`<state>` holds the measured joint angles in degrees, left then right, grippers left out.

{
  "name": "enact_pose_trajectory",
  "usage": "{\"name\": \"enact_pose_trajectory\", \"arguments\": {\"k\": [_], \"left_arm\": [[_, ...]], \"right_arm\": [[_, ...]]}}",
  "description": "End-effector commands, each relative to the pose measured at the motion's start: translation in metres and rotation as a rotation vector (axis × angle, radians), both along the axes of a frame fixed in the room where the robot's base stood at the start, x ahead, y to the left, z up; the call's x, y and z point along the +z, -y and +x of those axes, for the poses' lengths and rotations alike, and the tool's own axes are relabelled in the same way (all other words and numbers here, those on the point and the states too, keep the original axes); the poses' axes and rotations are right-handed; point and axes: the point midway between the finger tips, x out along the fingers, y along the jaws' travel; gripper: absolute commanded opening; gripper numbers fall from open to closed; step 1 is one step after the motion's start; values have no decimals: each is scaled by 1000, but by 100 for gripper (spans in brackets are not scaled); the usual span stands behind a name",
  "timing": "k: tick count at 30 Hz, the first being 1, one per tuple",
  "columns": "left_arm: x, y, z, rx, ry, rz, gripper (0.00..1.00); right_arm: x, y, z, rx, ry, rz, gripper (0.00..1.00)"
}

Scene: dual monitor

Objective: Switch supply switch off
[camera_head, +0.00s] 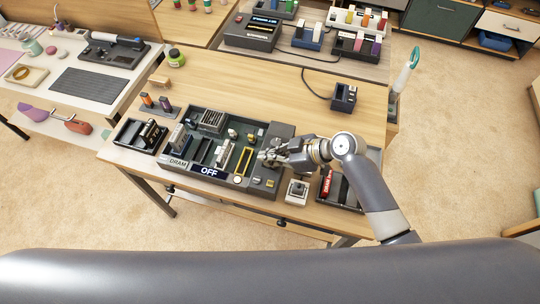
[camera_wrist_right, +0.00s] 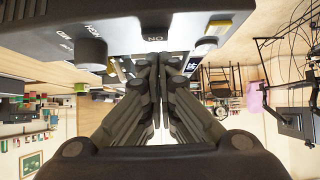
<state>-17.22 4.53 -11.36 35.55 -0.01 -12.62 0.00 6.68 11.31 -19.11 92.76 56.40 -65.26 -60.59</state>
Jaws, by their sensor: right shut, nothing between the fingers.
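A dark board unit (camera_head: 190,180) stands on the wooden table, with a front display reading OFF (camera_head: 209,172). Its right part is a raised grey panel (camera_head: 264,186) with small controls. My right gripper (camera_head: 266,157) is shut and empty, its fingertips at this panel. In the right wrist view, the shut fingertips (camera_wrist_right: 154,62) are just below an ON label (camera_wrist_right: 155,39). A dark round knob (camera_wrist_right: 90,52) is left of them and a pale control (camera_wrist_right: 205,46) is right. The fingers hide what lies directly behind them, so I cannot tell the supply switch's position or whether they touch it. My left gripper is not in view.
A small white-based box (camera_head: 297,191) and a dark tray with a red module (camera_head: 326,184) are near the front right. Another tray (camera_head: 140,134) is left of the unit. A small black device (camera_head: 344,97) with a cable is behind. The table's back middle is clear.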

Motion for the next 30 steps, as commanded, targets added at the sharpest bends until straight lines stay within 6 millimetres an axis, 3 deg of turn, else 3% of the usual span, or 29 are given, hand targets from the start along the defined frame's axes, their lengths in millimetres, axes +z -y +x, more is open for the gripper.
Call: {"name": "enact_pose_trajectory", "arguments": {"k": [8, 13, 20, 30], "left_arm": [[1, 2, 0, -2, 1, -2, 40], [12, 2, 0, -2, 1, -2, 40], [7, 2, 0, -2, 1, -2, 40], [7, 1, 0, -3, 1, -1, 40]], "right_arm": [[0, 0, 0, 0, -1, -3, 0], [-1, -4, 2, 3, -22, -71, 0], [-5, -3, 1, 1, -22, -62, 0], [-7, 10, -3, 0, -24, -64, 0]]}}
